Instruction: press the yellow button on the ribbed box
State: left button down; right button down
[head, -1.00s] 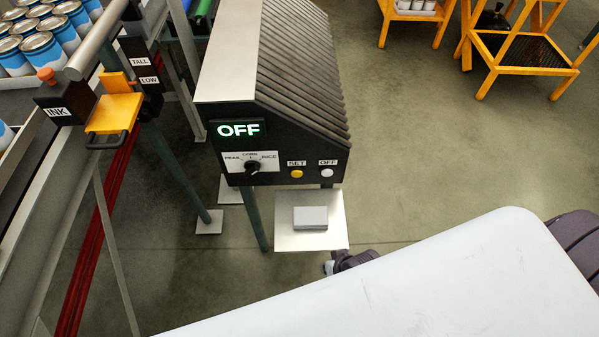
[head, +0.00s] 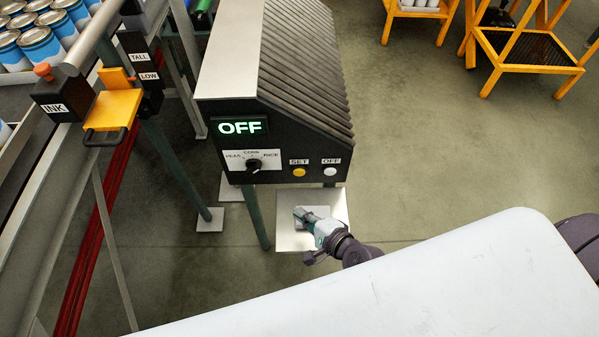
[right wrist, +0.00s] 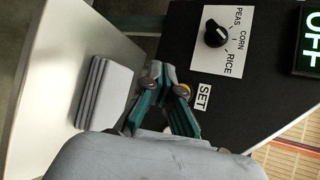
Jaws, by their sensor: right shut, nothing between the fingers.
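The ribbed box (head: 298,85) is black with a ribbed sloping side and a lit OFF display. Its yellow button (head: 299,172) sits under the SET label on the front panel, left of a white button (head: 330,171) labelled OFF. My right gripper (head: 300,214) is shut and empty, below the yellow button in the head view and apart from it, over the grey block. In the right wrist view the fingers (right wrist: 158,72) are closed together, and the yellow button (right wrist: 185,88) shows beside them, partly hidden by the gripper. My left gripper is not in view.
A selector dial (head: 253,164) sits left of the yellow button, its pointer near CORN. A pale plate (head: 340,210) with a grey block (right wrist: 104,92) lies below the panel. An INK unit (head: 60,95) and a can conveyor stand at left.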

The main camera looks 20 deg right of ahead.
aim_at(299, 172)
jog(key=w+d+b, duration=0.1)
jog(key=w+d, duration=0.1)
jog(key=w, duration=0.6)
jog(key=shift+w+d, duration=0.2)
jog(key=shift+w, duration=0.05)
dwell(1.4)
jog(key=shift+w+d, duration=0.1)
jog(key=shift+w, duration=0.3)
jog(key=shift+w+d, duration=0.15)
jog(key=shift+w, duration=0.3)
dwell(0.5)
jog(key=shift+s, duration=0.1)
jog(key=shift+s+a+p, duration=0.25)
jog(key=shift+s+p, duration=0.15)
jog(key=shift+s, duration=0.4)
